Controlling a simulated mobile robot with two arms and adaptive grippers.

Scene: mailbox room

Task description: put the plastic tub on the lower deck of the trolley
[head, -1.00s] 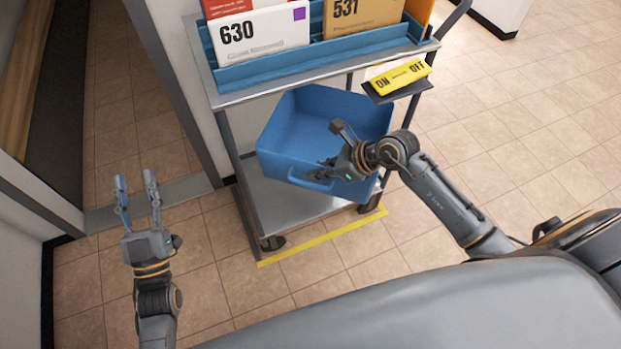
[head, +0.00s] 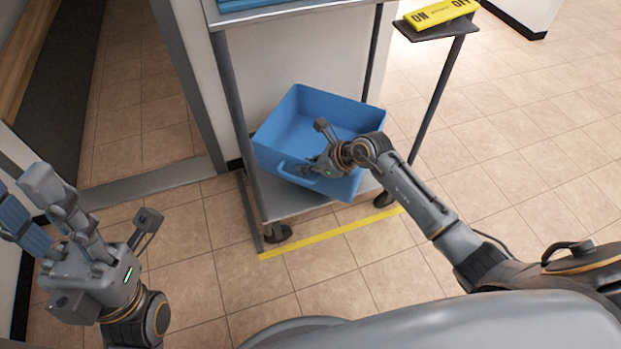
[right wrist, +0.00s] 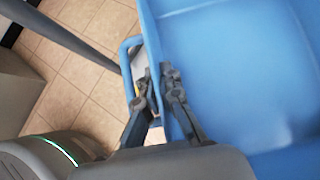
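The plastic tub (head: 310,125) is blue, open-topped and empty, with a loop handle on its near side. It is over the trolley's grey lower deck (head: 290,205), turned at an angle to it and apparently tilted. I cannot tell whether its underside touches the deck. My right gripper (head: 312,168) is at the near wall beside the handle. In the right wrist view, its fingers (right wrist: 158,92) close on the tub's wall (right wrist: 220,70) from both sides, next to the handle (right wrist: 127,60). My left gripper (head: 35,205) is open and empty at the far left.
The trolley's upper tray (head: 270,15) is above the tub, with thin posts (head: 238,110) at the corners. A yellow ON/OFF sign (head: 440,12) is on a bracket at the right. Yellow tape (head: 330,233) marks the floor in front. Tiled floor is clear at the right.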

